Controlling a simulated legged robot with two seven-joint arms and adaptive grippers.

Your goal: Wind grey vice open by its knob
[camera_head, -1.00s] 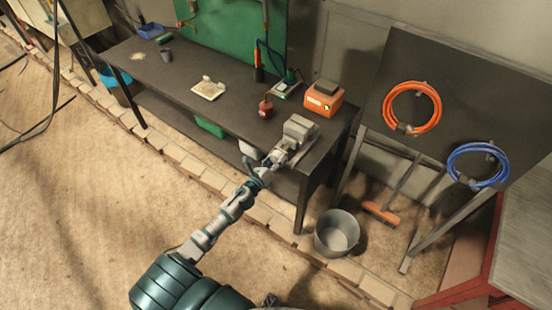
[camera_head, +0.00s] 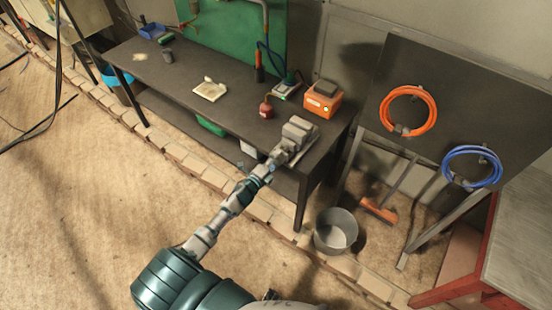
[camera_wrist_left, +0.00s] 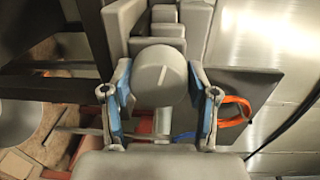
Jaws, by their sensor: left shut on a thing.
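The grey vice (camera_head: 299,130) sits at the front right end of the dark workbench in the head view. Its body also shows at the top of the left wrist view (camera_wrist_left: 165,30). The round grey knob (camera_wrist_left: 160,76) faces the wrist camera, with a pale line across its face. My left gripper (camera_wrist_left: 161,90) has its blue-padded fingers on either side of the knob and is shut on it. In the head view the left gripper (camera_head: 277,158) reaches the front of the vice, and the knob is hidden there. My right gripper is not in view.
An orange box (camera_head: 323,99) stands close behind the vice, with a small red can (camera_head: 266,107) to its left. A metal bucket (camera_head: 336,231) stands on the floor right of the bench (camera_head: 135,65). A dark board holds an orange hose (camera_head: 409,111) and a blue hose (camera_head: 473,167).

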